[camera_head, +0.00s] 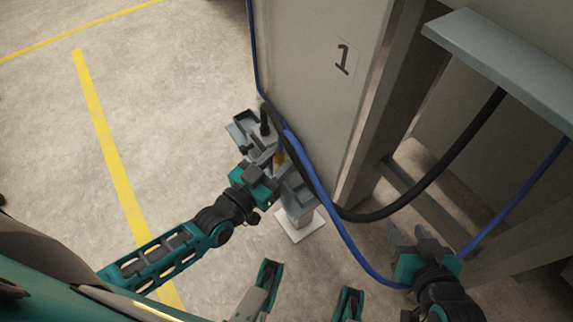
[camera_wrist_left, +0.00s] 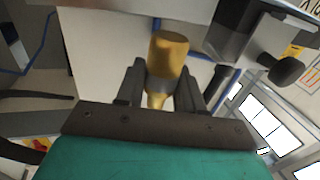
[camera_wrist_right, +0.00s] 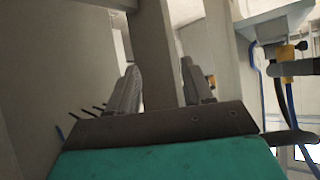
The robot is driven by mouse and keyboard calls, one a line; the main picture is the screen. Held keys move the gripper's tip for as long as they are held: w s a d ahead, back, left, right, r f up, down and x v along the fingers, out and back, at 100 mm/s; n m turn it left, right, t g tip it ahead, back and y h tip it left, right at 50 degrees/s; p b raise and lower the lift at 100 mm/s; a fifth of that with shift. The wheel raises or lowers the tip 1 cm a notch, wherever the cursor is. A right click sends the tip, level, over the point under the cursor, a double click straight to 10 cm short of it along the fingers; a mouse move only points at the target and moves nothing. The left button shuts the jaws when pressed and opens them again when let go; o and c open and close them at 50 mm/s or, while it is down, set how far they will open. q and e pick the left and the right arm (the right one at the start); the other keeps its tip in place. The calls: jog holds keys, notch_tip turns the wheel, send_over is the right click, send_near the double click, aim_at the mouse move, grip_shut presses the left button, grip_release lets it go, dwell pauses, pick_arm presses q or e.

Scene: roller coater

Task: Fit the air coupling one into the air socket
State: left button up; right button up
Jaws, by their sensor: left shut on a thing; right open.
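The brass coupling (camera_wrist_left: 168,62) stands between the two fingers of my left gripper (camera_wrist_left: 160,90), which is shut on it. In the head view, a small part of the brass (camera_head: 280,158) shows beside my left gripper (camera_head: 252,172), close to a grey stand (camera_head: 298,198) by the cabinet. The coupling's upper end is near a grey bracket in the left wrist view; I cannot tell whether it touches or sits in a socket. The air socket is not clearly visible. My right gripper (camera_head: 420,240) is open and empty, at the lower right; its spread fingers show in the right wrist view (camera_wrist_right: 160,90).
A cabinet (camera_head: 315,75) marked 1 stands behind the stand. A black hose (camera_head: 440,170) and a blue hose (camera_head: 335,220) loop to the right, the blue one passing close to my right gripper. A grey shelf (camera_head: 500,62) overhangs the right. Floor at left is clear.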

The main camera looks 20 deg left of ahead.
pick_arm(q)
jog(key=shift+x, duration=0.95)
notch_tip(320, 180, down, 3)
jog(key=b, duration=0.4)
jog(key=shift+f, duration=0.35)
jog(key=shift+r, duration=0.15)
jog(key=o, duration=1.1)
pick_arm(e)
jog(key=shift+w+a+f, duration=0.15)
jog(key=shift+a+f, duration=0.2)
jog(key=shift+f, duration=0.3)
jog(key=shift+w+a+f, duration=0.1)
jog(key=shift+a+f, duration=0.2)
jog(key=shift+f, duration=0.3)
jog(key=shift+r, duration=0.15)
pick_arm(q)
jog(key=shift+s, duration=0.1)
pick_arm(e)
jog(key=shift+y, duration=0.3)
